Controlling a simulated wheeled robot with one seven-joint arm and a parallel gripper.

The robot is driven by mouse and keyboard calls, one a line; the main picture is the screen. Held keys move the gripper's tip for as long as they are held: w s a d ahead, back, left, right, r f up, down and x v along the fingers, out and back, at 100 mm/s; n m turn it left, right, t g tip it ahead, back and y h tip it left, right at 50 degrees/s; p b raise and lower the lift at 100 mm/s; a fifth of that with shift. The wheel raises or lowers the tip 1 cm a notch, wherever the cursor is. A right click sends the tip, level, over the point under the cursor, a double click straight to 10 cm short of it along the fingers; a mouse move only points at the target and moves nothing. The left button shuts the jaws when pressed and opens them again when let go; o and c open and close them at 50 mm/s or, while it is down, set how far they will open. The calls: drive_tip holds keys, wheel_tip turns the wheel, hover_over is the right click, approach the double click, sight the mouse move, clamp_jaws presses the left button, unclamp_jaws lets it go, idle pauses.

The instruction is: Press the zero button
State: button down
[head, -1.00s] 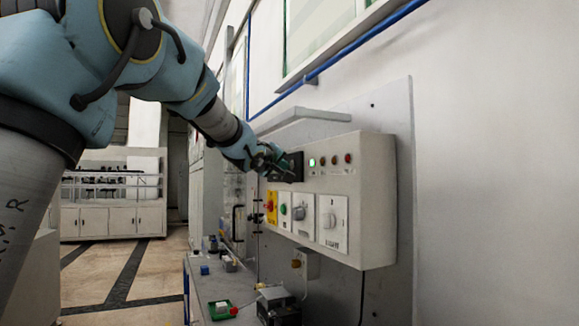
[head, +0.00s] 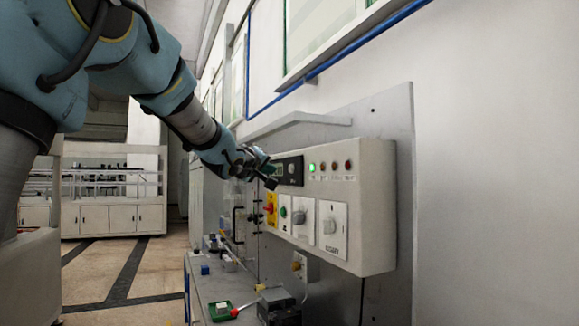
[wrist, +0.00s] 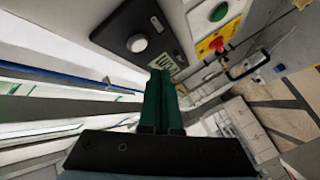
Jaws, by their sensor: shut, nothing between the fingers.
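A black display panel (head: 293,169) sits on the upper left of the grey control box (head: 376,165) on the wall. My gripper (head: 270,177) is shut and empty, in front of the panel's left end. In the wrist view its green fingertips (wrist: 160,76) lie together below the readout and to the lower right of the button, apart from the button.
A bench (head: 208,290) with small items stands below.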

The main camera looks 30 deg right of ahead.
drive_tip(key=shift+w+a+p, duration=0.1)
drive_tip(key=shift+a+p, duration=0.45)
drive_tip(key=shift+a, duration=0.65)
